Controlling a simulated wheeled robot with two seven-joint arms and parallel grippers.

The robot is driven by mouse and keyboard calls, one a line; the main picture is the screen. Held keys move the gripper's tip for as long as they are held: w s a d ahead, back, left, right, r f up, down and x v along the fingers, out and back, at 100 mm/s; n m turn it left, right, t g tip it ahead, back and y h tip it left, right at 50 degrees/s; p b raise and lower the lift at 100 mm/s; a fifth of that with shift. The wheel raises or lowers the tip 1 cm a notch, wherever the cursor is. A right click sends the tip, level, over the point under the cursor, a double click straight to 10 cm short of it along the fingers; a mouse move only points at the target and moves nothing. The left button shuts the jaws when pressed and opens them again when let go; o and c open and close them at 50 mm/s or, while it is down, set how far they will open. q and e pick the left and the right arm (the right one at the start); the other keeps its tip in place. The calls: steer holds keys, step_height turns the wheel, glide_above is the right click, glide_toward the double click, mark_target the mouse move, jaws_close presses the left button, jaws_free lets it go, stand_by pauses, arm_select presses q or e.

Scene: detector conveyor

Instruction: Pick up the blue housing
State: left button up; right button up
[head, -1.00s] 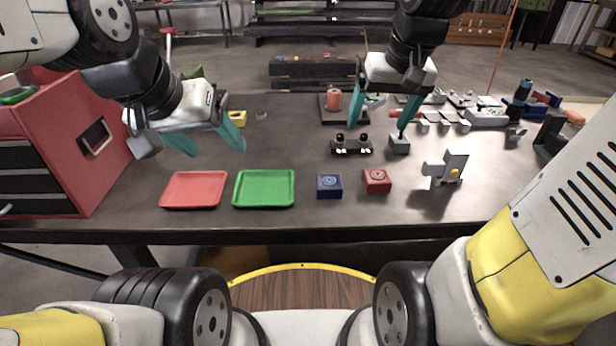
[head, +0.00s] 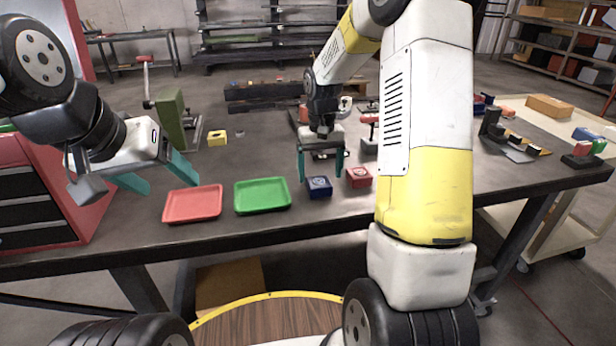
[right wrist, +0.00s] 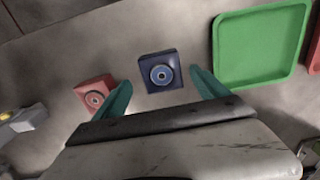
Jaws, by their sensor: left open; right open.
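The blue housing (head: 319,187) is a small dark blue block with a round disc on top, on the table between the green tray and the red housing. It also shows in the right wrist view (right wrist: 160,73), upper middle. My right gripper (head: 321,176) is open and empty above the blue housing. In the right wrist view its teal fingers (right wrist: 160,94) stand apart, with the housing between and just beyond the tips. My left gripper (head: 162,190) is open and empty, left of and above the red tray.
The red housing (head: 359,177) sits close to the right of the blue one. The green tray (head: 262,209) and red tray (head: 192,217) lie to the left. A yellow block (head: 217,138) and green stand (head: 173,120) are behind. My right arm hides the table's right middle.

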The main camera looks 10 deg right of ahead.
mark_target(319, 181)
step_height(319, 181, down, 4)
steer(key=shift+s+a+r, duration=0.1)
steer(key=shift+a, duration=0.05)
jaws_close()
stand_by(0.4)
steer(key=shift+r, duration=0.1)
